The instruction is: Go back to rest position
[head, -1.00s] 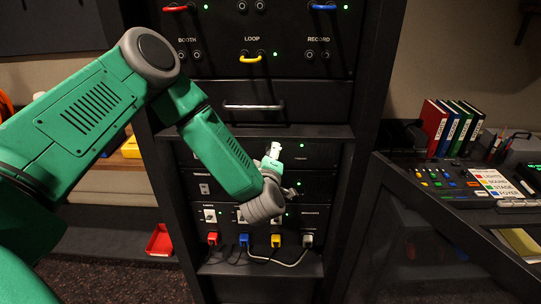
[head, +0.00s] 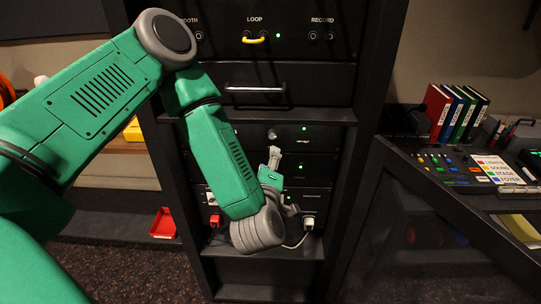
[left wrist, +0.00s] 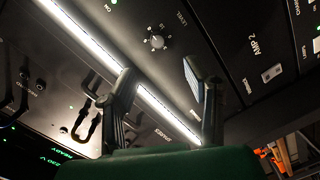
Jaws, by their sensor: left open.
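My left arm comes in from the left in the head view. My left gripper (head: 280,182) is in front of the lower panels of the black rack (head: 344,190). In the left wrist view its two fingers (left wrist: 160,72) are apart with nothing between them, so it is open and empty. They point toward a dark panel with a round LEVEL knob (left wrist: 157,42). I cannot tell how far they are from the panel. My left wrist hides part of the lower plug row. My right gripper is in neither view.
A red plug (head: 215,221) and a white plug (head: 308,223) show beside my wrist. A drawer handle (head: 255,89) and a yellow loop cable (head: 255,41) are above. A red bin (head: 163,223) stands left; a sloped desk (head: 430,190) with binders is at right.

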